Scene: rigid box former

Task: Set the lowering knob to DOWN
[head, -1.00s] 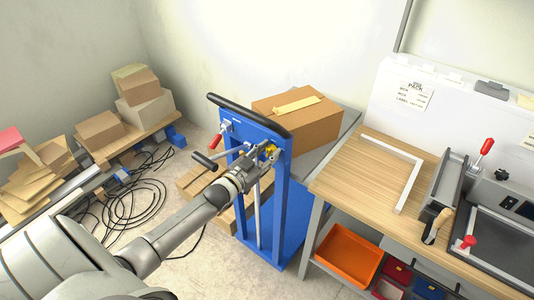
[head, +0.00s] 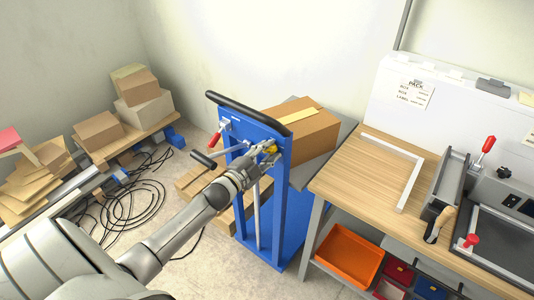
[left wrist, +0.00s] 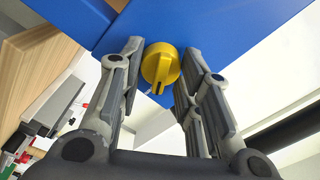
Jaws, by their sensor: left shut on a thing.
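The yellow lowering knob (left wrist: 160,64) sits on the blue panel of the lift (head: 285,200); it also shows in the head view (head: 272,149). My left gripper (head: 266,153) reaches it from the front. A cardboard box (head: 314,135) with a tape strip rests on the grey platform behind the panel. My right gripper is not in view.
A red-handled lever (head: 215,140) and a black-gripped handle (head: 203,160) stick out left of the knob. A black push bar (head: 250,113) runs above it. A wooden workbench (head: 375,170) stands close on the right. Cables (head: 130,205) lie on the floor at left.

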